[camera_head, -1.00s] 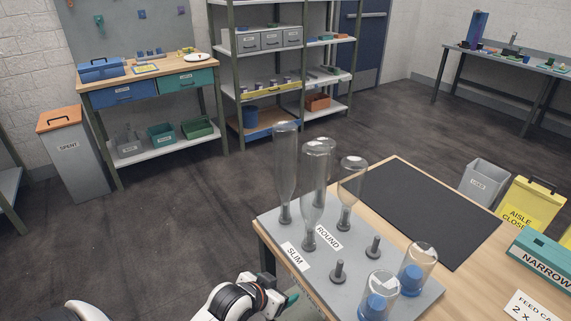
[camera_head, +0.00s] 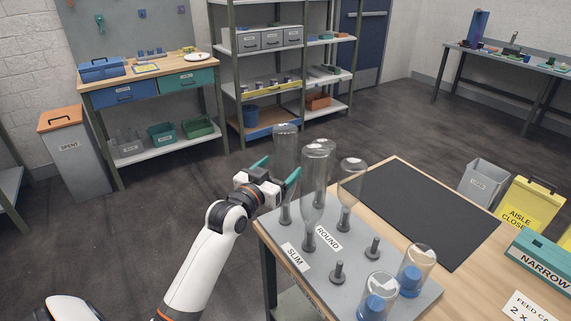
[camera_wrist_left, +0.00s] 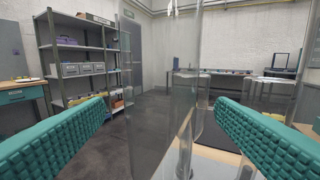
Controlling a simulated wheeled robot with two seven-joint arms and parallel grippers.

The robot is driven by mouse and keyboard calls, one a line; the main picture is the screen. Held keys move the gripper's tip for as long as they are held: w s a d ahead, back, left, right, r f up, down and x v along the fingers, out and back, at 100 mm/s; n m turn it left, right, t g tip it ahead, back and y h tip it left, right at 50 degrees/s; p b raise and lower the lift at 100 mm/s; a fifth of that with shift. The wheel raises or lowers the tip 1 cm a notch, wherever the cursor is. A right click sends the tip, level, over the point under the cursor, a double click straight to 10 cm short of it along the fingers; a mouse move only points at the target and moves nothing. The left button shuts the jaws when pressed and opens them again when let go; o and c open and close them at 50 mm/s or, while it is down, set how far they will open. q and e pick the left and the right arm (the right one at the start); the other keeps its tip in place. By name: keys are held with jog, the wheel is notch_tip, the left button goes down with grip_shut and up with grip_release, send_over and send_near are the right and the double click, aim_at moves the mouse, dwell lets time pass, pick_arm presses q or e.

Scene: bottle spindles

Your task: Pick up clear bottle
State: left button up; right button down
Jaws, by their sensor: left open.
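My right gripper is out of view.
Two empty spindles (camera_head: 338,272) and two short clear vessels (camera_head: 417,268) with blue inside occupy the board's front. A black mat (camera_head: 420,210) lies on the table behind. A teal box (camera_head: 540,258) and yellow sign (camera_head: 530,205) stand at right.

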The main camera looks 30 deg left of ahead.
pick_arm(q)
jog(key=w, duration=0.3)
jog(key=w+p, duration=0.1)
jog(key=w, duration=0.1)
jog(key=shift+w+a+f, duration=0.1)
jog(key=shift+w+f, duration=0.05)
jog(key=shift+f, duration=0.1)
jog(key=c, duration=1.2)
jog(key=shift+r, duration=0.1)
jog(key=shift+c, duration=0.8)
